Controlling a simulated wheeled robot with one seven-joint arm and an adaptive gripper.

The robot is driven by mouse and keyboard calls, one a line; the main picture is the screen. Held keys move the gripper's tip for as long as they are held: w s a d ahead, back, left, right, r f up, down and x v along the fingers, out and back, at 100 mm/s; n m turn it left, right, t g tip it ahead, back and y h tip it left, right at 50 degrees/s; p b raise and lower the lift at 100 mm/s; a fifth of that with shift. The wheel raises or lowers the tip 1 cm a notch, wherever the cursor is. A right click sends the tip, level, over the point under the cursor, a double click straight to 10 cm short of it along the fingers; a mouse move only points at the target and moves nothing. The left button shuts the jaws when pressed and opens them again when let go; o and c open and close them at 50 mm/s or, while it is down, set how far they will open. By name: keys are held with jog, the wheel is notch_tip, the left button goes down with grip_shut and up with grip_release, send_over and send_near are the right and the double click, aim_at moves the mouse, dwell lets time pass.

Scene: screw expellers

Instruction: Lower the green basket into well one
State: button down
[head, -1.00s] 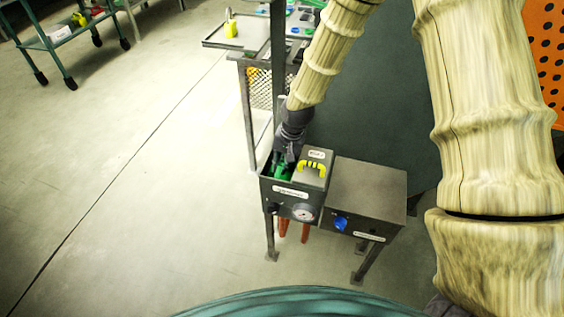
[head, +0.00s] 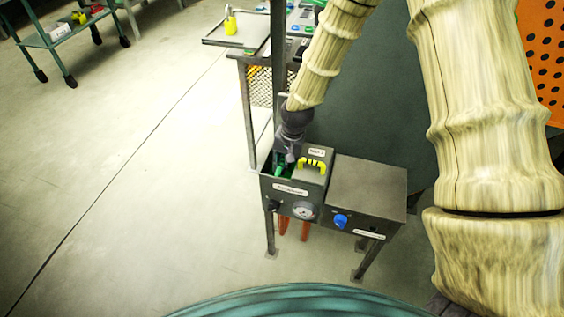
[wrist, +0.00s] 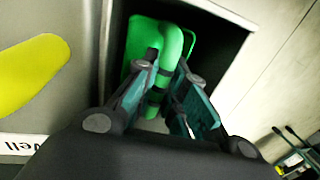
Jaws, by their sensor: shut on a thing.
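The green basket (wrist: 190,42) shows in the wrist view inside the dark opening of a well (wrist: 228,60). My gripper (wrist: 166,72) is shut on the basket's thick green handle, one finger on each side. In the head view, my gripper (head: 288,157) points down into the left, open well of the grey unit (head: 290,190), and only a little green of the basket (head: 279,171) shows there. The basket's lower part is hidden by the well's walls and my gripper. I cannot tell whether it touches the bottom.
A lid with a yellow handle (head: 312,163) covers the well just right of my gripper. The unit's front has a gauge (head: 304,210) and a blue knob (head: 341,221). A metal post (head: 278,70) stands close behind.

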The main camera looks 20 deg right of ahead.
jog(key=shift+f, duration=0.1)
dwell(0.3)
jog(key=c, duration=1.4)
grip_release()
jog(key=shift+o, duration=0.4)
jog(key=o, duration=0.3)
jog(key=shift+o, duration=0.2)
jog(key=shift+d, duration=0.1)
jog(key=shift+c, duration=0.3)
jog(key=shift+r+p, duration=0.5)
jog(key=shift+c, duration=0.2)
jog(key=shift+o, duration=0.5)
jog(key=shift+r+p, duration=3.85)
jog(key=shift+r, duration=0.65)
